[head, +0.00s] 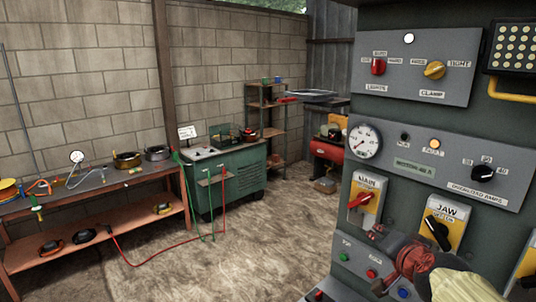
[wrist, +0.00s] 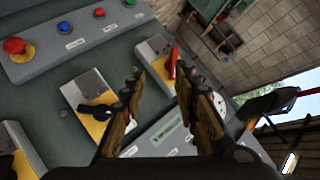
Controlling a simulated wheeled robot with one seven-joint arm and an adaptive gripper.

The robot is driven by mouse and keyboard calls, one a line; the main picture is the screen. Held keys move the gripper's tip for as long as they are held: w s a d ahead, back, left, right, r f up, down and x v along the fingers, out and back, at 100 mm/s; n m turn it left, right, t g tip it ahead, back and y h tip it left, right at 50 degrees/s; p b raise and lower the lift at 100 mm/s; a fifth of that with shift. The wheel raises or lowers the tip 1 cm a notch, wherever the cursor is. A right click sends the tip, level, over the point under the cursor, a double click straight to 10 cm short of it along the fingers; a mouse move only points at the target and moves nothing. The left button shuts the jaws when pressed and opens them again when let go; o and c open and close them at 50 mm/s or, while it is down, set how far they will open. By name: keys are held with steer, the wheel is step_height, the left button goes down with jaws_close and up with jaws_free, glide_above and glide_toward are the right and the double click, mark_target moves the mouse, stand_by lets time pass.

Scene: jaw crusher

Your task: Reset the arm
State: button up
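My gripper (wrist: 157,76) is open and empty in the wrist view, its two brown and dark fingers apart. In the head view, a red and beige end part of my arm (head: 415,262) is at the lower right, in front of the control panel (head: 392,205). The MAIN switch (head: 362,202) has a red handle and the JAW switch (head: 441,228) a black one, both on yellow plates. In the wrist view, the red handle (wrist: 172,64) shows near the fingertips, and a black handle (wrist: 97,112) lies left of the fingers. Contact with the panel cannot be told.
The panel carries a round gauge (head: 365,142), a lit amber lamp (head: 434,144), red and yellow knobs above, and several buttons below. A workbench (head: 150,178) with tools stands left. A green cabinet (head: 225,180) stands behind. The floor (head: 265,240) between is mostly open, with red and green cables.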

steer(key=s+a+f+n+g, duration=0.2)
steer(key=s+a+f+n, duration=0.1)
steer(key=s, duration=0.5)
steer(key=s+a+f+n+g+y, duration=0.1)
steer(key=s+a+f+n+g, duration=0.1)
steer(key=s, duration=0.6)
steer(key=s+a+f+n+g, duration=0.3)
steer(key=s+a+f+n, duration=0.1)
steer(key=s, duration=0.4)
steer(key=shift+s+a+f+n+y, duration=0.4)
steer(key=shift+a+f, duration=0.2)
steer(key=shift+f, duration=0.3)
steer(key=shift+d, duration=0.1)
